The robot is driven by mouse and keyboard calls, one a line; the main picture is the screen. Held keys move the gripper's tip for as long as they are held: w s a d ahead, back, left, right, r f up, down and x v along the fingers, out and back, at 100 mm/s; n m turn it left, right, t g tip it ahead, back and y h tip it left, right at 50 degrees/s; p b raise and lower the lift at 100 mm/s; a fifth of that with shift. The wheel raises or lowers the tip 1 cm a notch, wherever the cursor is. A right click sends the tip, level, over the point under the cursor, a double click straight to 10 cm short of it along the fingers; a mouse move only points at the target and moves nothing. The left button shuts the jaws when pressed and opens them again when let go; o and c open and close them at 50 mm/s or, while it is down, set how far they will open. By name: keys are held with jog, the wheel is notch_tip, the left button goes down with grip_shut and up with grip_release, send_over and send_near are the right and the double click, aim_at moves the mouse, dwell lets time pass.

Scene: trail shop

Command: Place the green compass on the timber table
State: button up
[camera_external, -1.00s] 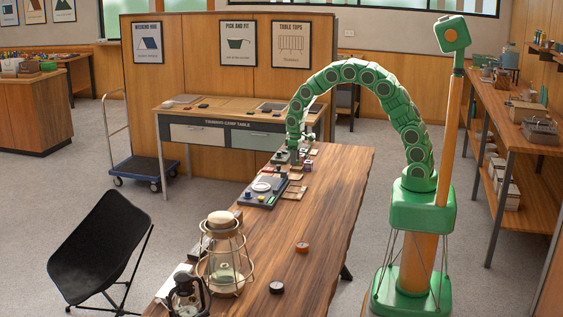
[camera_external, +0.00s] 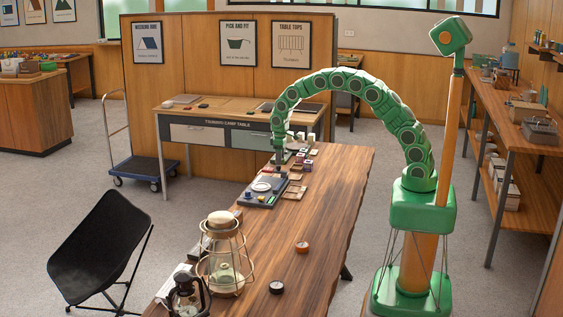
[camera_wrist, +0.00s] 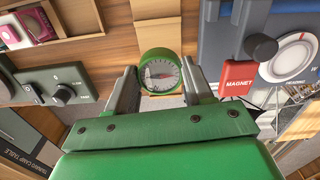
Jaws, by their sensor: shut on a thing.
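The green compass (camera_wrist: 160,72) has a round green case and a pale dial. It sits between the two fingers of my gripper (camera_wrist: 158,84), which is shut on it in the wrist view. In the external view my gripper (camera_external: 279,156) points down at the far left edge of the long timber table (camera_external: 318,225), and the compass is too small there to make out. Wood surface shows behind the compass in the wrist view. I cannot tell how high the compass is above it.
A dark panel with knobs (camera_external: 259,198) lies close to my gripper; the wrist view shows its red magnet block (camera_wrist: 237,79). Small boxes and cards lie nearby. A large lantern (camera_external: 221,262) and two small round items (camera_external: 302,247) stand nearer.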

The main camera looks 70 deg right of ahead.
jog(key=shift+f, duration=3)
jog(key=shift+f, duration=0.25)
jog(key=o, duration=1.2)
